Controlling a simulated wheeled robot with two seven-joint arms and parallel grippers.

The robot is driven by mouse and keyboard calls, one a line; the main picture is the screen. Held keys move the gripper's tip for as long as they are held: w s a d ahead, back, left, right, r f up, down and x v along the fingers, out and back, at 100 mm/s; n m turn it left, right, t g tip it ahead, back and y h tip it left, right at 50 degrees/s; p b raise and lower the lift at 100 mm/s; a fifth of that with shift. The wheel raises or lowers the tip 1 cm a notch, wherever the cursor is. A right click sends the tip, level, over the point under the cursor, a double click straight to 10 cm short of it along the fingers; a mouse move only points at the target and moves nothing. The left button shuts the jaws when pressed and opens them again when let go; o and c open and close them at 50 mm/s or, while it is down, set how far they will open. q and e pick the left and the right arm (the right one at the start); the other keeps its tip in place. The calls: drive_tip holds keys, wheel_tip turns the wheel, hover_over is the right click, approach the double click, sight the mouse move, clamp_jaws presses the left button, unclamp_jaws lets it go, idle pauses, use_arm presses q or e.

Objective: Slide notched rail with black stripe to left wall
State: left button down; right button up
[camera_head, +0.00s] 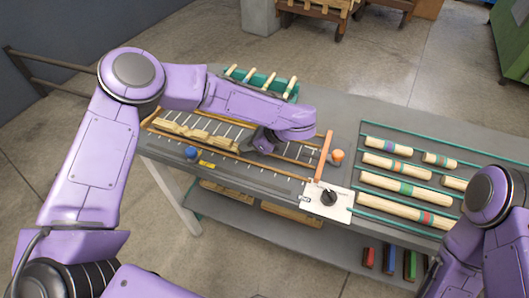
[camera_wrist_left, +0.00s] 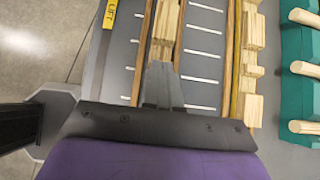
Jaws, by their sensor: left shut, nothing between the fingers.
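A pale notched wooden rail (camera_head: 195,133) lies lengthwise in an orange-edged lane with white tick marks on the grey table. In the left wrist view a pale wooden piece (camera_wrist_left: 165,28) lies in the lane straight ahead of my fingers. My left gripper (camera_head: 250,147) is shut and empty, low in the lane at the right end of the rail. In the left wrist view its fingertips (camera_wrist_left: 160,68) are at the near end of the wooden piece; I cannot tell whether they touch. I cannot make out a black stripe. My right gripper is out of view.
A teal rack (camera_head: 262,84) with wooden pegs stands behind the lane. Striped dowels (camera_head: 388,165) lie in rows at the right.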

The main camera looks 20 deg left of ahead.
use_arm(q)
drive_tip(key=shift+s+a+f, duration=0.1)
drive_tip(key=shift+a, duration=0.8)
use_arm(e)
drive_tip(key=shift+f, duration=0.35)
